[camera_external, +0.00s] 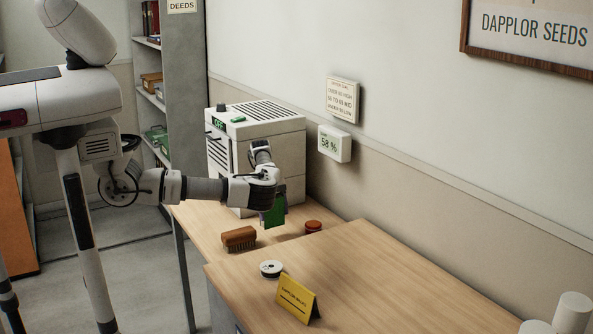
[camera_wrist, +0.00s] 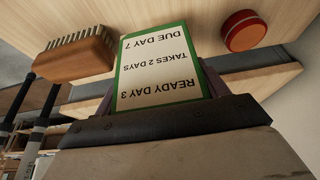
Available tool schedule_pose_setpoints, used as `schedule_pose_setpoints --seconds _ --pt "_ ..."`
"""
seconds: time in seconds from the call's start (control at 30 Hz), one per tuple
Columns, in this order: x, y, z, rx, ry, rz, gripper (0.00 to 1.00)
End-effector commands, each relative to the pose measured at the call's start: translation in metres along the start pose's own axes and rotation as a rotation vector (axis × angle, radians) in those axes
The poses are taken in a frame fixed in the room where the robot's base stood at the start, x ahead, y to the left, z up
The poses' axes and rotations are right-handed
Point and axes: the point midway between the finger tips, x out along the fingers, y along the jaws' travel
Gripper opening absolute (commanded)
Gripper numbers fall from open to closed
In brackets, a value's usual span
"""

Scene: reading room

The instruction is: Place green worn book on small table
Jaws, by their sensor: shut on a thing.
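The green book (camera_external: 274,212) hangs from my gripper (camera_external: 268,192) in the external view, above a wooden table (camera_external: 200,220). In the wrist view the green book (camera_wrist: 160,68) shows a cream label with a green border, reading "READY DAY 3", "TAKES 2 DAYS", "DUE DAY 7". My gripper (camera_wrist: 160,112) is shut on it at the near end. The book's wear is too small to tell. A second, nearer wooden top (camera_external: 370,280) adjoins this table; I cannot tell which of them is the small table.
A brown brush (camera_external: 239,238) and a red round tin (camera_external: 313,227) lie either side below the book. A white machine (camera_external: 255,150) stands behind. A white roll (camera_external: 271,269) and a yellow tent sign (camera_external: 297,298) stand on the nearer top, whose middle is clear.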

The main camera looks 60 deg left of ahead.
Motion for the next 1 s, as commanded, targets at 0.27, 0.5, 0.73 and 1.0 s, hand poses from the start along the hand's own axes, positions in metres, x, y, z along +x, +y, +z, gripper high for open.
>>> schedule_pose_setpoints --seconds 0.27,0.5,0.73,1.0 --pt "0.028 0.001 0.012 -0.001 -0.001 0.003 0.45" --pt "0.041 0.0 0.017 0.0 0.001 -0.002 0.45" --pt "0.045 0.0 0.019 -0.001 0.0 -0.002 0.45" --pt "0.043 0.0 0.018 -0.001 0.0 -0.001 0.94"
